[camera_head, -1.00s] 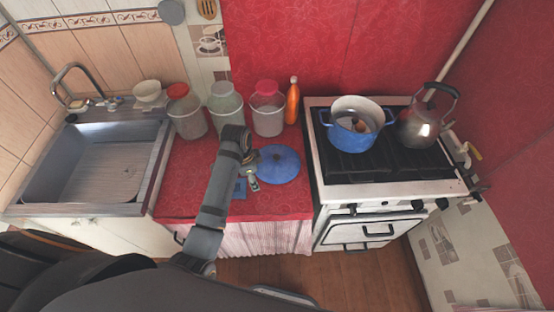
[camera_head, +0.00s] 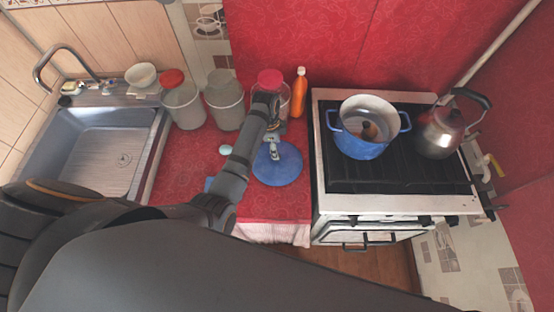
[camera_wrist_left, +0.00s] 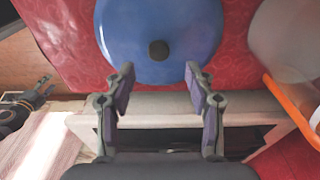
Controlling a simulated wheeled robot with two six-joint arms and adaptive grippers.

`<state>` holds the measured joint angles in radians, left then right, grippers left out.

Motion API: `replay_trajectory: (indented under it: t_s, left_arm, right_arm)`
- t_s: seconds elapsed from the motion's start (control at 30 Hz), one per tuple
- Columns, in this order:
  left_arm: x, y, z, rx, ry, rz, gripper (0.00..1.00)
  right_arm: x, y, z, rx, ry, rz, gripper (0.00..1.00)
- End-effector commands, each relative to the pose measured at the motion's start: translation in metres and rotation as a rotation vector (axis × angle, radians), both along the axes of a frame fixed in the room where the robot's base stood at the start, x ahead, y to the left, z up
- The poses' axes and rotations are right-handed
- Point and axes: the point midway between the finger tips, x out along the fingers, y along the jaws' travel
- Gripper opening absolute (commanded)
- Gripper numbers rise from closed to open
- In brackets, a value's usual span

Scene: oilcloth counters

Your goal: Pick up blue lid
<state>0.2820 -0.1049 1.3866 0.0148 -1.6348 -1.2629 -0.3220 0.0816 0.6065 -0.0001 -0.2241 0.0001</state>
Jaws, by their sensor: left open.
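The blue lid (camera_head: 287,172) lies on the red counter, left of the stove. It also shows in the left wrist view, where its dark round knob (camera_wrist_left: 159,50) points toward the camera. My left gripper (camera_head: 272,150) is over the far left part of the lid. In the left wrist view my left gripper (camera_wrist_left: 159,75) is open and empty, with its two fingers spread on either side of the knob's line and their tips at the lid's edge in the picture.
A blue pot (camera_head: 362,146) and a kettle (camera_head: 440,132) stand on the stove (camera_head: 400,188) to the right. Several jars, one with a red lid (camera_head: 184,106), and an orange bottle (camera_head: 299,94) line the counter's back. A sink (camera_head: 98,152) is at the left.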

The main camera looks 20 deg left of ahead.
Motion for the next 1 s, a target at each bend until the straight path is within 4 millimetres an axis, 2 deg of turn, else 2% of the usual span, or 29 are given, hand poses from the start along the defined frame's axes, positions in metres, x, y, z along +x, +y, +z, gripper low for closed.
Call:
replay_trajectory:
  t_s: [0.1, 0.23, 0.4, 0.53, 0.67, 0.77, 1.0]
  left_arm:
    - [0.000, 0.000, -0.002, 0.000, -0.001, 0.000, 0.55]
    - [-0.002, 0.000, -0.018, 0.001, 0.004, 0.001, 0.55]
    - [-0.001, -0.002, -0.047, 0.001, 0.000, 0.001, 0.55]
    - [-0.001, -0.003, -0.053, 0.001, -0.002, 0.001, 0.55]
    - [-0.001, -0.003, -0.053, 0.001, -0.002, 0.001, 0.55]
    - [-0.001, -0.003, -0.053, 0.001, -0.002, 0.001, 0.44]
    - [-0.001, -0.003, -0.053, 0.001, -0.002, 0.001, 0.11]
  right_arm:
    - [0.029, 0.001, 0.003, 0.001, -0.044, 0.001, 0.46]
    - [0.047, 0.002, 0.014, 0.003, -0.073, 0.002, 0.46]
    - [0.038, 0.003, 0.015, 0.004, -0.057, 0.002, 0.46]
    - [0.021, 0.002, 0.013, 0.003, -0.032, 0.001, 0.46]
    - [0.016, 0.002, 0.013, 0.003, -0.024, 0.000, 0.46]
    - [0.019, 0.002, 0.013, 0.003, -0.028, 0.000, 0.46]
    - [0.027, 0.002, 0.013, 0.003, -0.041, 0.000, 0.46]
